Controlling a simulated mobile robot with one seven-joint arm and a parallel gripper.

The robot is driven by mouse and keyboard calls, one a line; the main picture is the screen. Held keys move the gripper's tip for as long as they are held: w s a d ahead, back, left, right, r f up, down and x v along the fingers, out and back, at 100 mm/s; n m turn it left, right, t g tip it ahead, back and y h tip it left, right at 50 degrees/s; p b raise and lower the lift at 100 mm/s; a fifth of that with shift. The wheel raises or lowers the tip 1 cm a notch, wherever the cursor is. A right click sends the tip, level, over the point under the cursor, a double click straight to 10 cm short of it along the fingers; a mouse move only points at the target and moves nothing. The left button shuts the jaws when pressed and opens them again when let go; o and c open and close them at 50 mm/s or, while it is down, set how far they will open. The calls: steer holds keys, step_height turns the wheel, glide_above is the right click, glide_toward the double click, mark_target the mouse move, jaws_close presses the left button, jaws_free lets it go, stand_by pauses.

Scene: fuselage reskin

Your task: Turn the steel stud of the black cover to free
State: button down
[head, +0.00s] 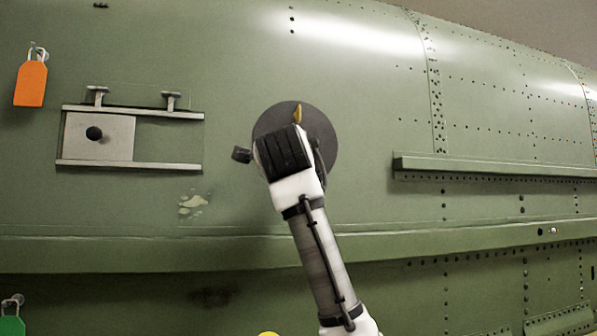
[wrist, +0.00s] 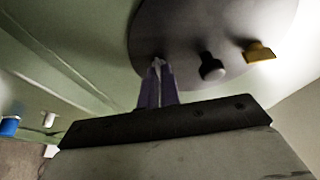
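The black cover (head: 322,125) is a dark round disc on the green fuselage skin, partly hidden behind my arm in the head view. The wrist view shows its underside edge and face (wrist: 190,25). It bears a brass-coloured stud (wrist: 260,52), a black stud (wrist: 211,68) and the pale steel stud (wrist: 157,63). The brass stud also shows in the head view (head: 297,114). My gripper (wrist: 158,75) has its fingers close together at the steel stud, with the pale metal between the tips. My wrist hides the fingers and the steel stud in the head view.
Left of the cover, a pale plate with a black knob (head: 94,133) sits between two rails (head: 130,165). An orange tag (head: 31,83) hangs at the upper left and a green tag (head: 12,325) at the lower left. A ledge (head: 490,166) juts out at right.

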steer(key=shift+w+d+f+n+t+y, duration=0.15)
steer(key=shift+n+t+y, duration=0.8)
steer(key=shift+n, duration=2.7)
steer(key=shift+s+d+f+n+t+y, duration=0.15)
steer(key=shift+n+y, duration=1.65)
steer(key=shift+n, duration=1.9)
steer(key=shift+w+d+f+n+t+y, duration=0.3)
steer(key=shift+n+y, duration=1.05)
steer(key=shift+n, duration=2.3)
steer(key=shift+s+a+r+n, duration=0.15)
steer(key=shift+s+r+n, duration=0.05)
steer(key=shift+r+n, duration=0.1)
steer(key=c, duration=1.6)
jaws_free()
steer(key=shift+f, duration=0.1)
